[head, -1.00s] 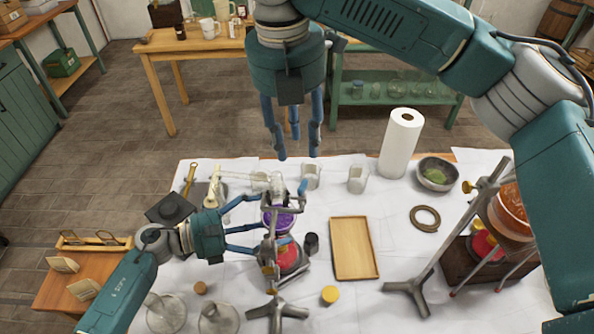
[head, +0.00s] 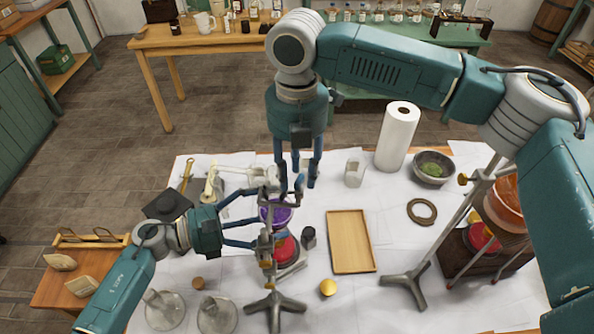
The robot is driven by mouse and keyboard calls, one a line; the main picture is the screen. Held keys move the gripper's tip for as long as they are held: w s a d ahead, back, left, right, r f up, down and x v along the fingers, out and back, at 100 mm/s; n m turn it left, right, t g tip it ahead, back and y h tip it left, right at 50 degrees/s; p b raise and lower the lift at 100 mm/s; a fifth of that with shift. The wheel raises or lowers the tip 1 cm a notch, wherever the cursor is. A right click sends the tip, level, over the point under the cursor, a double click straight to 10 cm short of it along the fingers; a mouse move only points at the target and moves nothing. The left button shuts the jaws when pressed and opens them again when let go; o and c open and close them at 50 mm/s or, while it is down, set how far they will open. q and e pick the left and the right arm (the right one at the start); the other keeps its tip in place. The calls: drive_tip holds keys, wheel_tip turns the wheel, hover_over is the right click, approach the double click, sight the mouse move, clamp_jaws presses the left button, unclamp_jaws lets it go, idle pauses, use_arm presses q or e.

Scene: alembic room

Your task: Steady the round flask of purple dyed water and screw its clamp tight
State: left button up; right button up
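The round flask of purple dyed water (head: 277,212) sits in a metal clamp stand (head: 274,304), above a red burner (head: 285,250). The clamp (head: 272,232) has its upper part and screw (head: 299,184) beside the flask's top right. My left gripper (head: 256,220) comes from the left with its fingers spread beside the flask; whether they touch it is hard to tell. My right gripper (head: 298,184) points down from above, its fingers open around the clamp's screw area. Its fingers partly hide the clamp, and I cannot see contact.
A wooden tray (head: 351,242) lies to the right. A second stand (head: 408,290) holds an orange flask (head: 506,205). A paper towel roll (head: 397,137), a mortar bowl (head: 434,168) and a beaker (head: 354,172) stand at the back. A yellow knob (head: 328,287) lies in front.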

use_arm(q)
drive_tip(key=shift+s+f, duration=0.1)
drive_tip(key=shift+f, duration=0.05)
use_arm(e)
drive_tip(key=shift+f, duration=0.1)
clamp_jaws()
drive_tip(key=shift+m, duration=0.4)
drive_tip(key=m, duration=0.3)
drive_tip(key=shift+m, duration=0.4)
use_arm(q)
drive_tip(key=shift+d, duration=0.1)
use_arm(e)
drive_tip(key=m, duration=0.4)
drive_tip(key=shift+w+d+m, duration=0.15)
drive_tip(key=shift+w+m, duration=0.05)
drive_tip(key=shift+m, duration=0.2)
